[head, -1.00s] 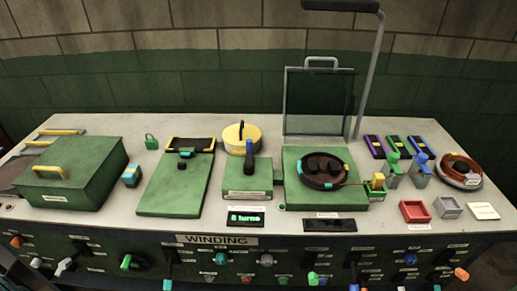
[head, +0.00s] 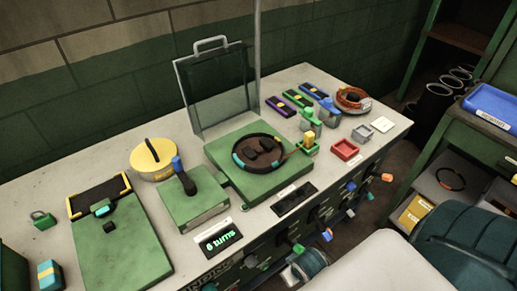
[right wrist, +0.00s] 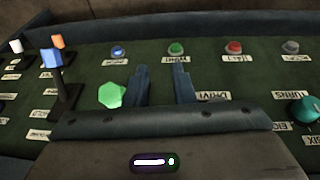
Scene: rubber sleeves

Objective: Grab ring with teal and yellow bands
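A black ring with teal and small yellow-orange bands (head: 239,160) lies flat on the green square plate (head: 238,185) of the winding station, around dark blocks at its centre. A reddish wire runs from its right side toward a small yellow block (head: 308,138). My right gripper (right wrist: 163,75) shows in the right wrist view with its two dark fingers apart and nothing between them. It faces the console front with its knobs and buttons. I cannot make out its fingertips in the head view. My left gripper is not in view.
A clear upright guard (head: 215,95) stands behind the plate. A blue lever (head: 180,170) and a yellow round tin (head: 153,160) are left of it. A red tray (head: 345,149) is on the right. Another dark ring with orange marks (head: 450,178) lies on a side shelf.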

